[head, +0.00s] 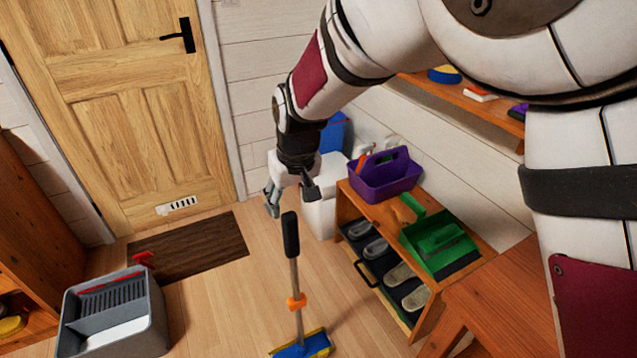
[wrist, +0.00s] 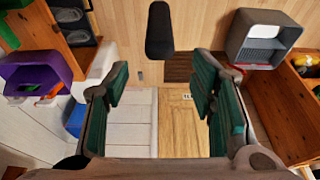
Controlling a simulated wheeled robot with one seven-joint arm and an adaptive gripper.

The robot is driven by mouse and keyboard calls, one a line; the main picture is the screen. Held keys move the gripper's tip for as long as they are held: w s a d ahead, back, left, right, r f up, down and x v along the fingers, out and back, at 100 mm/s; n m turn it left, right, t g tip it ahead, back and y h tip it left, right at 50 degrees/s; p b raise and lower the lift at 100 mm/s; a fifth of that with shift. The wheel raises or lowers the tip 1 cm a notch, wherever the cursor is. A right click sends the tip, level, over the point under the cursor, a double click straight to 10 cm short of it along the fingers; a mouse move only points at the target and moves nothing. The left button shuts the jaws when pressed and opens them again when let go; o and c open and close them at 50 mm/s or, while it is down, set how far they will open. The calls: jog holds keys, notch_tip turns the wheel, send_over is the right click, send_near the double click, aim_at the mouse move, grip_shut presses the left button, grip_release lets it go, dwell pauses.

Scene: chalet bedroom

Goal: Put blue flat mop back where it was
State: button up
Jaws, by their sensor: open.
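The blue flat mop stands roughly upright on the floor in the head view. It has a black grip (head: 291,235), a grey pole with an orange clip, and a blue head with yellow edging (head: 300,347), partly cut off by the bottom edge. Nothing visible holds it. My gripper (head: 290,196) is open and empty, just above the mop's grip in the picture. In the wrist view, the black grip (wrist: 160,32) shows at top centre, beyond the gap between my spread green-padded fingers (wrist: 160,90), apart from them. The mop head is hidden there.
A grey bucket (head: 117,312) stands at lower left, near a dark doormat (head: 188,247). A wooden shoe shelf (head: 345,200) at right carries a purple caddy (head: 385,180) and a green dustpan (head: 438,243). White containers stand behind my gripper. Floor around the mop is clear.

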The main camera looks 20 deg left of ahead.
jog(key=shift+r, duration=0.2)
jog(key=s+d+r+m, duration=0.1)
jog(key=d+r, duration=0.3)
jog(key=d, duration=0.5)
jog(key=s+d+r+m+h, duration=0.1)
jog(key=s+d+r+m, duration=0.1)
jog(key=d+r, duration=0.45)
jog(key=s+d+r+m, duration=0.1)
jog(key=d+r, duration=0.2)
jog(key=d, duration=0.8)
jog(key=s+d+m, duration=0.3)
jog(key=s+d, duration=0.6)
jog(key=s, duration=0.2)
jog(key=s+d+m+h, duration=0.1)
jog(key=s+d+m, duration=0.2)
jog(key=s+d, duration=0.6)
jog(key=s, duration=0.3)
jog(key=shift+f+g+h, duration=0.3)
jog(key=shift+f+g, duration=0.05)
jog(key=shift+g, duration=0.05)
notch_tip(320, 180, up, 16)
jog(key=t+p, duration=0.2)
jog(key=p, duration=1.1)
jog(key=shift+f+t+p, duration=0.25)
jog(key=shift+t+p, duration=0.15)
jog(key=shift+w+d, duration=0.1)
